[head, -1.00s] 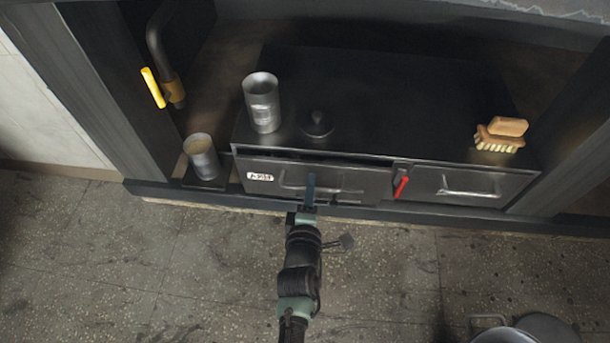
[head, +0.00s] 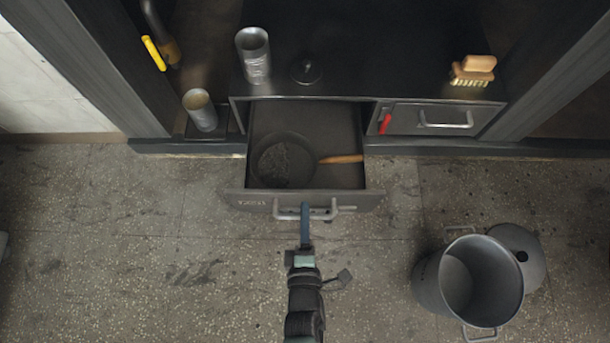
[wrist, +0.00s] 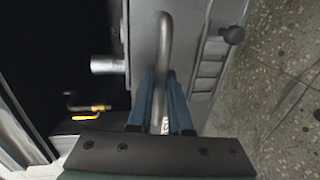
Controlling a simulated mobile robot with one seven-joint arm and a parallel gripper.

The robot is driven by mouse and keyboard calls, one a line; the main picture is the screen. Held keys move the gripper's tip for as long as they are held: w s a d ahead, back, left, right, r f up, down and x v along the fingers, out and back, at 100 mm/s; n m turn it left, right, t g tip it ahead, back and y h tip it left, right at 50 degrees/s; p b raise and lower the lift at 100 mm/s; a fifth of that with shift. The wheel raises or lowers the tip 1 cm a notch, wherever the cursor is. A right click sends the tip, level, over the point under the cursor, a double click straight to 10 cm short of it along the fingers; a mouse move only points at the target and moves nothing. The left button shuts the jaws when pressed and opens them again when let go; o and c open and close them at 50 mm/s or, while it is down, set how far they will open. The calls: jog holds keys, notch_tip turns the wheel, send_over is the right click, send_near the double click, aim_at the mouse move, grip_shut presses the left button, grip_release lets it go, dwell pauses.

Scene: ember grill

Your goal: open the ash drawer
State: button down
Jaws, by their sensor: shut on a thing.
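The ash drawer (head: 238,197) stands pulled well out of the black cabinet, over the floor. A dark round pan or pile of ash (head: 283,162) and a wooden-handled tool (head: 341,159) lie inside it. My gripper (head: 305,210) is shut on the drawer's bar handle (head: 333,210) at the front. In the wrist view the blue fingers of my gripper (wrist: 161,105) sit on both sides of the handle (wrist: 164,45). The fingers hide part of the handle.
A shut drawer with a red latch (head: 385,123) is at the right. A metal bucket (head: 431,282) and its round lid (head: 530,262) are on the floor at right. A can (head: 254,62), a knobbed lid (head: 307,69) and a brush (head: 472,71) sit on the cabinet top. Floor at left is clear.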

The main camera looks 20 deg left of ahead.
jog(key=shift+f+v, duration=0.25)
jog(key=shift+v, duration=0.85)
jog(key=shift+f+v, duration=0.2)
jog(key=shift+v, duration=0.95)
jog(key=shift+s, duration=0.1)
jog(key=c, duration=0.8)
grip_release()
jog(key=shift+c, duration=0.2)
jog(key=p+v, duration=0.4)
jog(key=v, duration=0.9)
